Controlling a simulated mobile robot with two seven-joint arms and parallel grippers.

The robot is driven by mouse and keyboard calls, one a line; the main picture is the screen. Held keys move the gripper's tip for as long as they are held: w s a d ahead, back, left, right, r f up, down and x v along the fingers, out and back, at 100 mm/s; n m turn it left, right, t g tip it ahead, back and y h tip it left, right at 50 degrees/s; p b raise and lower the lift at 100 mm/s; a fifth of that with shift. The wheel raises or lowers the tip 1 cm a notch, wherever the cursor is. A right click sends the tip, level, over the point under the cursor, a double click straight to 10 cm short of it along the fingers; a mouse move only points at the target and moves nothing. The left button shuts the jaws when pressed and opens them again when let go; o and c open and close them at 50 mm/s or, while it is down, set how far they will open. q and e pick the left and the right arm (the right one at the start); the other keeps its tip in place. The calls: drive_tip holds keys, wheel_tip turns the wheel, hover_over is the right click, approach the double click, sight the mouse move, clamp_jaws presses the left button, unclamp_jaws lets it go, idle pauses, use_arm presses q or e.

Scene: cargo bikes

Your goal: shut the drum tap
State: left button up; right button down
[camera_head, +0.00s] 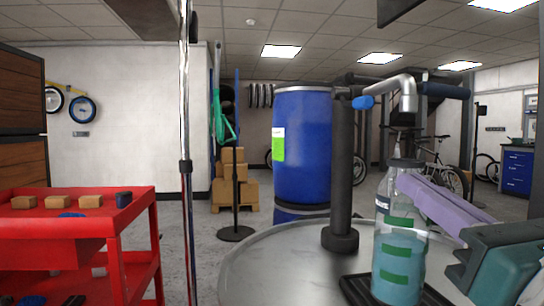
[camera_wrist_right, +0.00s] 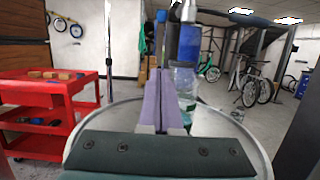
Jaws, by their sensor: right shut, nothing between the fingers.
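The drum tap is a grey bent spout (camera_head: 408,92) with a blue handle (camera_head: 363,102), on a dark upright post (camera_head: 341,165). A clear bottle (camera_head: 399,222) with green bands holds bluish liquid below the spout. A thin pale line shows between spout and bottle neck; I cannot tell if it is flowing liquid. In the right wrist view the shut fingers (camera_wrist_right: 158,84) overlap the bottle (camera_wrist_right: 184,82). My left gripper is out of view.
The bottle stands on a black tray (camera_head: 352,287) on a round grey table (camera_head: 262,262). A blue drum (camera_head: 305,150) stands behind. A red cart (camera_head: 62,235) with small blocks is at left. Bicycles are at the back right. The table's left side is clear.

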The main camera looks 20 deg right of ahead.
drive_tip(key=shift+a, duration=0.1)
drive_tip(key=w+d+r+p, duration=0.2)
drive_tip(key=w+r+p, duration=0.4)
drive_tip(key=w, duration=0.3)
drive_tip(key=shift+w+d+r, duration=0.15)
drive_tip(key=shift+w+r, duration=0.05)
drive_tip(key=shift+r, duration=0.1)
idle(0.4)
